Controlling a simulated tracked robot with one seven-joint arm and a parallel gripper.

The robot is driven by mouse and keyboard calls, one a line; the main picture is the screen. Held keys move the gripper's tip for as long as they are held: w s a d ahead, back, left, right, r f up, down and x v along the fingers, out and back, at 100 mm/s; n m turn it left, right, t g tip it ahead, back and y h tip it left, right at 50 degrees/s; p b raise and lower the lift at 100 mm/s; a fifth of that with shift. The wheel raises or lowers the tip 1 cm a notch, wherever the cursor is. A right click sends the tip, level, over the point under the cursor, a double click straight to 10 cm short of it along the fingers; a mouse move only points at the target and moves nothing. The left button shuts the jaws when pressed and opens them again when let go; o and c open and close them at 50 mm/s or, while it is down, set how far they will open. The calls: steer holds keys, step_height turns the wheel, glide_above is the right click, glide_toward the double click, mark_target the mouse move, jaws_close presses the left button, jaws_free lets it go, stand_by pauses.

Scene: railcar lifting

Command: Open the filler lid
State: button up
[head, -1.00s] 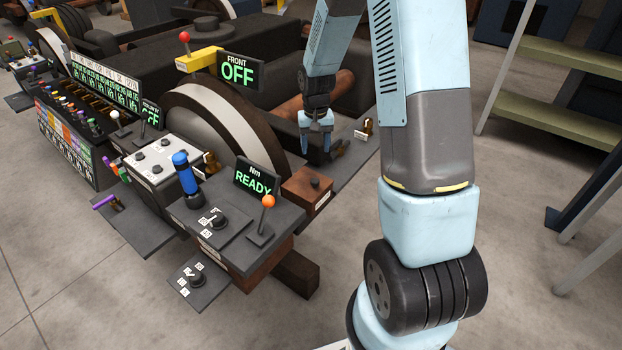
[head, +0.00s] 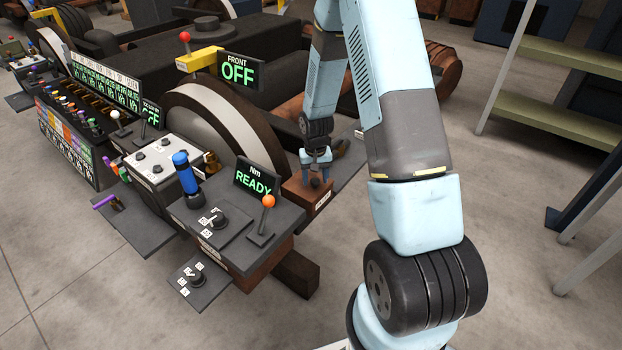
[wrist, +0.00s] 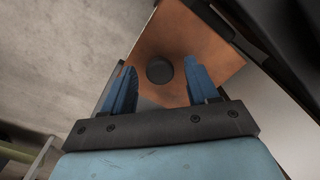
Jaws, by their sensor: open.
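The filler lid (head: 298,193) is the brown top of a small box at the right end of the dark console, with a round black knob (head: 315,183) on it. In the wrist view the lid (wrist: 190,35) is a brown square plate, and its knob (wrist: 159,70) shows between the fingers. The lid looks closed. My gripper (head: 316,178) is over the lid, pointing down, with its fingers on either side of the knob. In the wrist view my gripper (wrist: 160,83) is open, with blue fingers apart and a gap on each side of the knob. I cannot tell the height difference exactly.
An orange-topped lever (head: 267,202) and a READY display (head: 254,178) stand just left of the lid. A large wheel (head: 215,120) rises behind them. A blue-handled control (head: 184,173) is farther left. Bare floor (head: 490,190) lies to the right.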

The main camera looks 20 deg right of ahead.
steer(key=shift+f, duration=0.15)
jaws_close()
stand_by(0.5)
